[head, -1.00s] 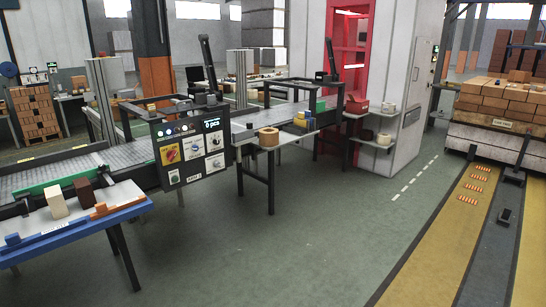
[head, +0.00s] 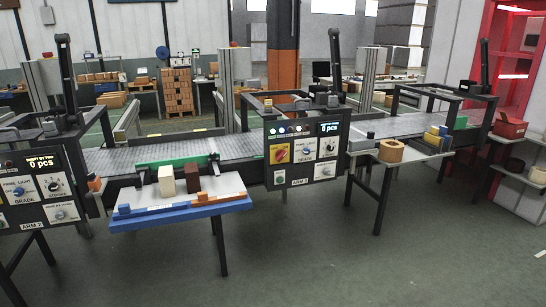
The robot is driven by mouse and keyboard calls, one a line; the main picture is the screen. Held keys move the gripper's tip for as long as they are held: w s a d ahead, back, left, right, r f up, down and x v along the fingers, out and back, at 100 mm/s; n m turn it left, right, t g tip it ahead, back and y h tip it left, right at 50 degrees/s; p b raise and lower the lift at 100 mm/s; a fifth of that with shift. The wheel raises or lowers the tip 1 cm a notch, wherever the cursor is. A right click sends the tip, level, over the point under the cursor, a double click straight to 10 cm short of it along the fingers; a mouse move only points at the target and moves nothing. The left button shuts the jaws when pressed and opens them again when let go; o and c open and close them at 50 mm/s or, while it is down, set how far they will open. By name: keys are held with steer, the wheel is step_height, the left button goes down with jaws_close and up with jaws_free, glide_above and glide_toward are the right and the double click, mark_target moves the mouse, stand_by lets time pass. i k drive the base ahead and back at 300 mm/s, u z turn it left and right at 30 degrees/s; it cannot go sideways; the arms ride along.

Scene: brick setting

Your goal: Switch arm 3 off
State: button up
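The control panel of arm 3 (head: 304,172), a dark box, hangs at the front of the conveyor right of the picture's middle. Its label looks like "ARM 3". It bears a red knob on a yellow plate (head: 279,153), white dial plates (head: 327,147), a green button (head: 280,179) and a row of small lamps. Its display (head: 329,128) reads 0 pcs. The knob's exact setting is too small to tell. A black arm post (head: 335,65) stands behind this panel. My gripper is not in view.
A similar panel labelled ARM 2 (head: 38,190) stands at the left edge. Between the panels, a blue-edged table (head: 180,215) with blocks juts forward. A side table (head: 401,153) with a tan ring stands right of the arm 3 panel. The green floor (head: 330,260) in front is clear.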

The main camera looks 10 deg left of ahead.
mark_target(281, 155)
steer(key=u, duration=0.5)
steer(key=i, duration=0.5)
steer(key=u, duration=0.8)
steer(key=i, duration=0.7)
steer(key=u, duration=0.4)
